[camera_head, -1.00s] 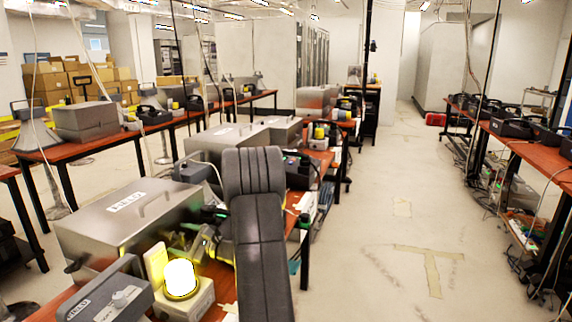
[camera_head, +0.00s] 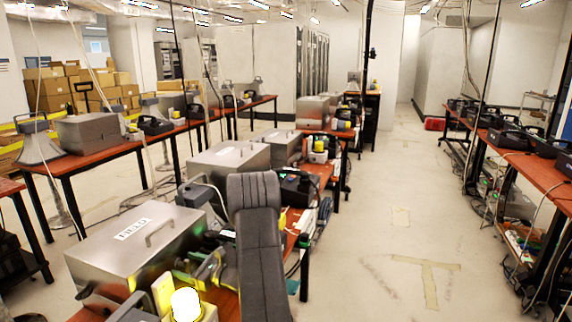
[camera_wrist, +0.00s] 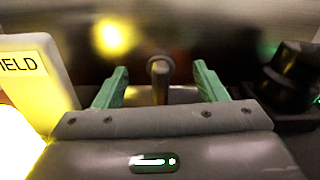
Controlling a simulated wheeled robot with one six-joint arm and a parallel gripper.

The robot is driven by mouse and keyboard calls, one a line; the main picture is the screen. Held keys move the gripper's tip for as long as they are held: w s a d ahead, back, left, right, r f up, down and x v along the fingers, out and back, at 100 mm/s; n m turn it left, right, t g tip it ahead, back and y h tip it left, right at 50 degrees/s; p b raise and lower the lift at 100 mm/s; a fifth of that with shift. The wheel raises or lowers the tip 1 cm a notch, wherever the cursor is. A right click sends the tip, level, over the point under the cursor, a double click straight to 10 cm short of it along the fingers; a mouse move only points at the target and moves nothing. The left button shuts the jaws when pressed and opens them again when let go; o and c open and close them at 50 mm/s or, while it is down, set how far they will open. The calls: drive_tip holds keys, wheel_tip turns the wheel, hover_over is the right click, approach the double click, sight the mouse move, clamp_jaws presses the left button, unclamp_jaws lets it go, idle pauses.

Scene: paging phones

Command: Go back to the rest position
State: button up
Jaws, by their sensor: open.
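My gripper (camera_wrist: 162,84) shows in the wrist view with two green fingers spread apart. A dark upright knob or post (camera_wrist: 160,75) stands in the gap between them, and I cannot tell how far off it is. Nothing is seen clamped. In the head view my dark grey padded arm (camera_head: 258,250) reaches forward over the nearest red table. The fingers are not clear there.
A metal case (camera_head: 135,252) and a glowing yellow lamp (camera_head: 185,305) sit left of my arm. A white labelled panel (camera_wrist: 30,72) is close at left in the wrist view. The floor aisle (camera_head: 395,240) at right is clear.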

drive_tip(key=shift+m+p, duration=0.4)
drive_tip(key=shift+p, duration=0.1)
drive_tip(key=shift+d, duration=0.1)
